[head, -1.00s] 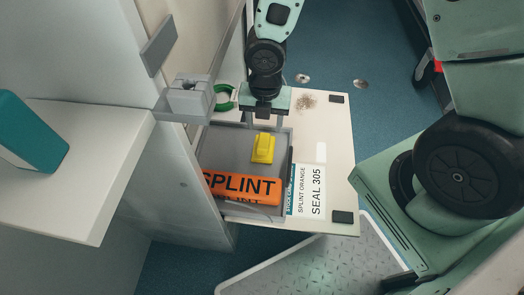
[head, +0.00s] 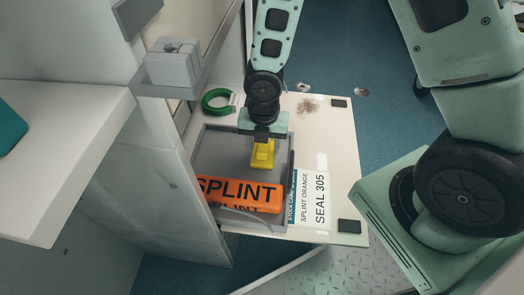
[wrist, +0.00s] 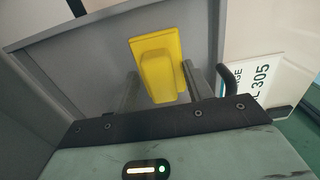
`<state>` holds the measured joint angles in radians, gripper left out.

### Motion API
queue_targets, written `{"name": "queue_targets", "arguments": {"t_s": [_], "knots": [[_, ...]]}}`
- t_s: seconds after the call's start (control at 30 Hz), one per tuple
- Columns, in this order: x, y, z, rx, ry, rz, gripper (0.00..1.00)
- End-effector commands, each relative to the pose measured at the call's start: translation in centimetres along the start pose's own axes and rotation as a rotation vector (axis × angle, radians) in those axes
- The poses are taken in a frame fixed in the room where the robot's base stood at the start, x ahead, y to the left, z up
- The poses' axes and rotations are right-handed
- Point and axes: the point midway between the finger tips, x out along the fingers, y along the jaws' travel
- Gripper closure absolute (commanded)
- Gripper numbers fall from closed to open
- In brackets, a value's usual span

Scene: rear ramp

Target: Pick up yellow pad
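The yellow pad (head: 262,158) lies in a shallow grey tray (head: 212,146), above the orange splint roll (head: 238,193). It has a flat base and a raised block, which show in the wrist view (wrist: 158,52). My gripper (head: 263,142) is over the pad and hides its upper end in the head view. In the wrist view its two grey fingers stand apart, one on each side of the pad's raised block. A gap shows at the left finger; contact on the right cannot be told.
A white card reading SEAL 305 (head: 313,198) lies right of the tray on the pale board (head: 318,135). A green ring (head: 217,101) lies at the board's upper left. A grey bracket (head: 172,65) and a cabinet wall stand close on the left.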

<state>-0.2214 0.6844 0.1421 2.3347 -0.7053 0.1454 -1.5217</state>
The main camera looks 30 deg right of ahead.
Motion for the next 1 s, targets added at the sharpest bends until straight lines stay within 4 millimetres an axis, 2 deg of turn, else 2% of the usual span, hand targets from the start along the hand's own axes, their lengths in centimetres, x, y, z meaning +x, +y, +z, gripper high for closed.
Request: {"name": "queue_targets", "arguments": {"t_s": [0.03, 0.13, 0.47, 0.57, 0.8, 1.0], "knots": [[0.0, 0.0, 0.0, 0.000, 0.000, 0.000, 0.65], [0.0, 0.0, 0.0, 0.000, 0.000, 0.000, 0.93], [-0.4, 0.0, 0.0, 0.000, 0.000, 0.001, 0.93], [-1.8, 0.0, 0.0, 0.001, 0.000, 0.002, 0.93], [-6.7, 0.0, 0.1, 0.002, -0.001, 0.002, 0.93], [-9.4, 0.0, 0.0, 0.002, 0.000, 0.000, 0.93]]}}
